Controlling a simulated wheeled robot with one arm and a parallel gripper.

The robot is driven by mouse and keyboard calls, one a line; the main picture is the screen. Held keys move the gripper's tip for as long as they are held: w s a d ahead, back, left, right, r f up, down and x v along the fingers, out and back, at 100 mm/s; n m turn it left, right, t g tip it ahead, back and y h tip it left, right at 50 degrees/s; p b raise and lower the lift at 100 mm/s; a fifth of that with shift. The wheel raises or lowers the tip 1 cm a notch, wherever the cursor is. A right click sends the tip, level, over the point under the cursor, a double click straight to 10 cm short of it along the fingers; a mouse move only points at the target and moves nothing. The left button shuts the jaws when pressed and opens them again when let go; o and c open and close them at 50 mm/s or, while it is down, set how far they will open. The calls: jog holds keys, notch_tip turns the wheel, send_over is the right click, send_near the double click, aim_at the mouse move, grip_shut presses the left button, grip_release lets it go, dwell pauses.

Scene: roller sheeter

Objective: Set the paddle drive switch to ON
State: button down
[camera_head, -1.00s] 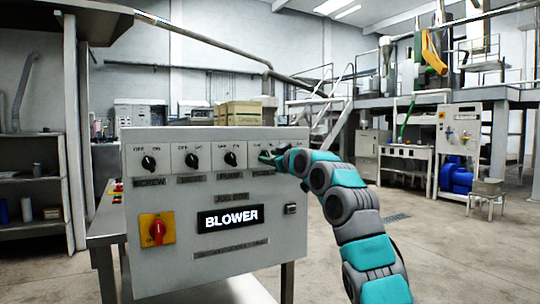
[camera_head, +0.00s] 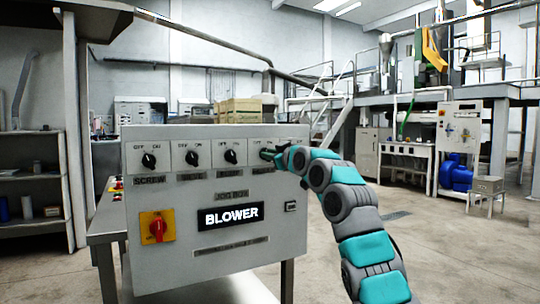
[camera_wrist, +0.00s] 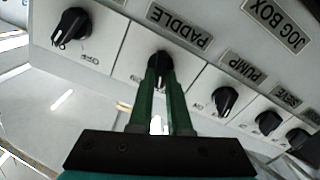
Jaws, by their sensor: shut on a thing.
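The paddle drive switch is a black rotary knob (camera_wrist: 159,62) on a white plate, above the PADDLE label (camera_wrist: 179,25), which appears upside down in the wrist view. My gripper (camera_wrist: 160,72) has green fingers and is shut on this knob. In the head view my gripper (camera_head: 268,155) reaches the fourth plate from the left on the grey control box (camera_head: 180,225), and hides the knob there.
The SCREW knob (camera_head: 149,160) and PUMP knob (camera_head: 231,156) share the row with another between them. A further knob (camera_wrist: 72,28) sits beside the paddle plate. A red rotary switch (camera_head: 157,229) on yellow and a BLOWER sign (camera_head: 231,216) are lower down.

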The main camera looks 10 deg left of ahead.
dwell(0.4)
jog(key=shift+w+d+m+b, duration=0.1)
jog(key=shift+m+b, duration=0.7)
jog(key=shift+m, duration=1.4)
jog(key=shift+w+d+m+b, duration=0.1)
jog(key=shift+m+b, duration=0.65)
jog(key=shift+m, duration=1.45)
jog(key=c, duration=0.9)
grip_release()
jog(key=shift+o, duration=0.2)
